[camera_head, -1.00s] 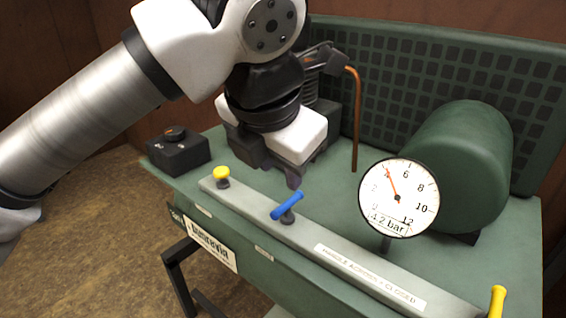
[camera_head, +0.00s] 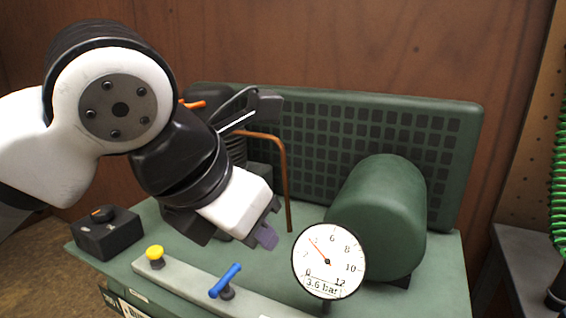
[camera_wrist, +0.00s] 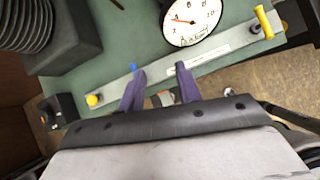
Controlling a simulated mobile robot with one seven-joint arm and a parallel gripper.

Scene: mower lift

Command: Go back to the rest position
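My gripper (camera_wrist: 159,84) is open and empty in the wrist view, its two purple fingers apart. The gauge reads 3.6 bar. The blue handle (camera_head: 225,281) stands on the grey rail in front of and below my gripper, apart from it, lying aslant. A yellow knob (camera_head: 155,254) is farther left on the rail. The wrist view also shows the blue handle (camera_wrist: 134,68) near the left finger, partly hidden.
A green tank (camera_head: 384,212) stands behind the gauge, a copper pipe (camera_head: 287,185) rises left of it, and a green perforated guard (camera_head: 410,135) backs the machine. A black box (camera_head: 108,239) with a knob sits at the left corner. A yellow handle (camera_wrist: 264,22) is at the rail's far end.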

